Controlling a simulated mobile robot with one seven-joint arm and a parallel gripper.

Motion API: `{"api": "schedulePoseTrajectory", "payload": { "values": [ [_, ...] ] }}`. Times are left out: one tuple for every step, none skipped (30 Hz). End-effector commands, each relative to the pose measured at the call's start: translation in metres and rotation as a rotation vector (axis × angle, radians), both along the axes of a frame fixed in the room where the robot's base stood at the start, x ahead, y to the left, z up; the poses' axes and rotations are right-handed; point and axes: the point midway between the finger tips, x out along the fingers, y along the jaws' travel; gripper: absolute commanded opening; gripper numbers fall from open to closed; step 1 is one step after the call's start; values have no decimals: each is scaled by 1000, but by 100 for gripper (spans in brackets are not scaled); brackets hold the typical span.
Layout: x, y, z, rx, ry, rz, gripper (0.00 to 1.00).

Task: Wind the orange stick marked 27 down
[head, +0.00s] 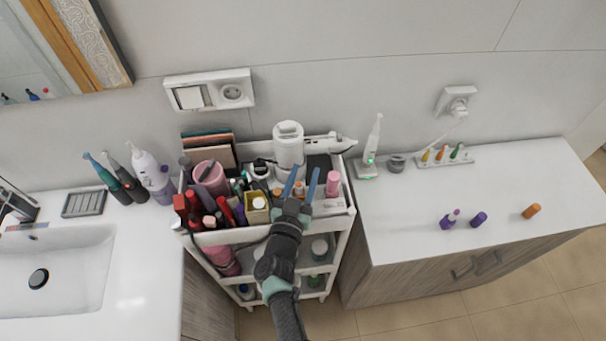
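My gripper (301,180) reaches over the top tray of the white cart, its two blue fingers spread apart. A small orange-topped item (299,188) shows between the fingers; I cannot tell whether they touch it. Another orange piece (531,211) lies on the right counter, and an orange stick (441,152) stands in a small white rack at the back of that counter. No number 27 is legible on any of them, so I cannot tell which is the marked stick. My gripper and wrist hide part of the cart's front.
The cart's top tray (208,240) is crowded with bottles, tubes and a pink cup (210,177). A white cylinder (289,147) stands behind my gripper. Two purple pieces (449,219) are on the right counter (400,225), mostly clear. A sink (70,255) is left.

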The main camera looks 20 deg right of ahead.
Motion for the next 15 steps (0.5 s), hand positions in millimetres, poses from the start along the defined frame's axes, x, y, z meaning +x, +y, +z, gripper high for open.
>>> {"api": "schedulePoseTrajectory", "payload": {
  "values": [
    [2, 3, 1, -1, -1, 7, 52],
    [2, 3, 1, -1, -1, 8, 52],
    [2, 3, 1, -1, -1, 8, 52],
    [2, 3, 1, -1, -1, 8, 52],
    [2, 3, 1, -1, -1, 9, 52],
    [2, 3, 1, -1, -2, 9, 52],
    [2, 3, 1, -1, -2, 9, 52],
    [2, 4, 1, -1, -2, 10, 52],
    [3, 4, 1, -1, -2, 10, 52],
    [3, 4, 2, -1, -2, 10, 52],
    [3, 4, 2, -1, -2, 11, 52],
    [3, 4, 1, 0, -2, 12, 52],
    [3, 4, 1, 0, -2, 14, 52],
    [3, 4, 1, -1, -3, 17, 52],
    [3, 4, 0, 0, -4, 24, 52]
  ]
}}
